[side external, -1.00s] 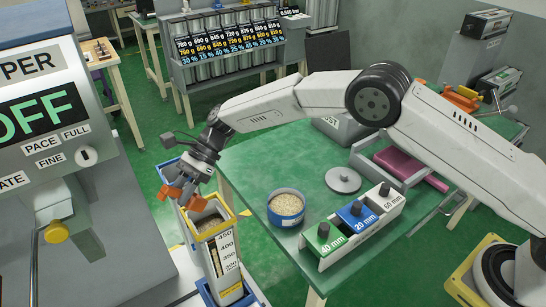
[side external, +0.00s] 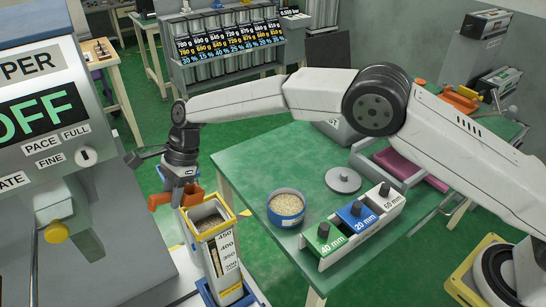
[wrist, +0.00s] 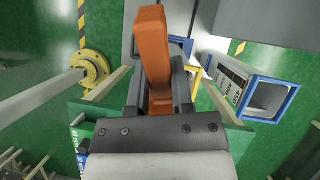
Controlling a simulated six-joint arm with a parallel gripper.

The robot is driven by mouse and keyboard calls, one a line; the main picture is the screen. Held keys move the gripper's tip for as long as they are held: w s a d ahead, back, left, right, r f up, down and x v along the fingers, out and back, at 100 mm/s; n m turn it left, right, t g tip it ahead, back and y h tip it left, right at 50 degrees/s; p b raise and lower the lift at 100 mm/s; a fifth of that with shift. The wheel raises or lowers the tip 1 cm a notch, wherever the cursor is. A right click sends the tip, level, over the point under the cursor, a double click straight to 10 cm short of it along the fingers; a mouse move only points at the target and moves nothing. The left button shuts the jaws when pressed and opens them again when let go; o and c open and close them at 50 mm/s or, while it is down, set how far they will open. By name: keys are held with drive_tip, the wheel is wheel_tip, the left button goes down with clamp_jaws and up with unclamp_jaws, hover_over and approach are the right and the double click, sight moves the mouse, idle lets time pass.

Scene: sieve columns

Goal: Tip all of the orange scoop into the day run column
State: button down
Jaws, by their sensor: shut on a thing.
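My gripper (side external: 179,185) points straight down and is shut on the orange scoop (side external: 158,201). The scoop is above and left of the yellow-rimmed column (side external: 206,222) in the side view. The scoop also shows in the wrist view (wrist: 153,50), where its inside is hidden, so I cannot tell what it holds. In the wrist view a blue-rimmed column (wrist: 268,98) with a dark label is right of the scoop. No readable name marks the day run column.
A blue tub of grain (side external: 286,208) stands on the green table (side external: 255,160), with a grey lid (side external: 343,180) behind it. A rack of green, blue and white blocks (side external: 353,222) is at the table's front. A grey machine reading OFF (side external: 45,120) stands close on the left.

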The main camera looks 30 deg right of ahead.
drive_tip(key=shift+a+h, duration=0.1)
drive_tip(key=shift+h, duration=0.4)
drive_tip(key=shift+s+a+r+t+h, duration=0.15)
drive_tip(key=shift+t+h, duration=0.25)
drive_tip(key=shift+h, duration=0.65)
drive_tip(key=shift+w+a+f+t+h, duration=0.15)
drive_tip(key=shift+t+h, duration=0.25)
drive_tip(key=shift+h, duration=0.65)
drive_tip(key=shift+s+r, duration=0.1)
drive_tip(key=shift+r, duration=0.05)
drive_tip(key=shift+d, duration=0.1)
